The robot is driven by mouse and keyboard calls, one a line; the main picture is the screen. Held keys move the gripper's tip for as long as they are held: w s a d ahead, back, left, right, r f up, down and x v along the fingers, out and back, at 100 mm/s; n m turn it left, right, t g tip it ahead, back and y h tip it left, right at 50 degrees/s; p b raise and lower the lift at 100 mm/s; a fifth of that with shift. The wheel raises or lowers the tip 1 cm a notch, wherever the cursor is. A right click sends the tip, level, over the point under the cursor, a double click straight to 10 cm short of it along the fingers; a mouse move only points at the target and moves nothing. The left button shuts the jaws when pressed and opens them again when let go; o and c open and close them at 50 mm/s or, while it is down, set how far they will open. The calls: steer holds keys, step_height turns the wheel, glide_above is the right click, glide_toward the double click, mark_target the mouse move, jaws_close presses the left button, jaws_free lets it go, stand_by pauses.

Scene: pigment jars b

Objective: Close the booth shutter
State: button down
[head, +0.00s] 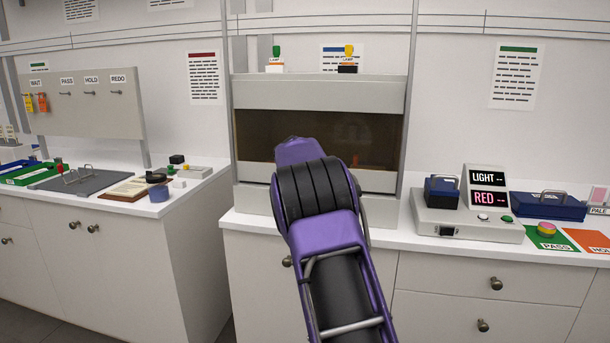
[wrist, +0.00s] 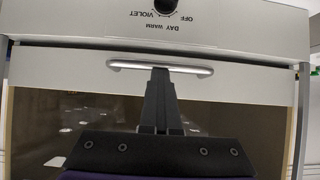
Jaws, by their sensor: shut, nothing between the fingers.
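The booth (head: 320,92) stands at the back of the counter, beyond my arm. Its shutter (head: 260,135) is a dark see-through pane with a pale lower rail (head: 378,180), low in the booth front. In the upside-down wrist view, the shutter rail (wrist: 60,70) carries a silver bar handle (wrist: 190,67). The rail lies close against the knob panel (wrist: 70,22), with a thin dark line between them. My gripper (wrist: 160,72) is shut and empty, its fingertips at the middle of the handle; I cannot tell if they touch. My arm hides the gripper in the head view.
A lamp with a green top (head: 276,58) and one with a yellow top (head: 348,58) stand on the booth. A grey LIGHT/RED device (head: 470,222) sits to the right, beside a blue case (head: 540,205). A separate counter with small items is at left.

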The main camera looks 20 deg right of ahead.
steer(key=shift+f, duration=0.55)
steer(key=shift+d, duration=0.1)
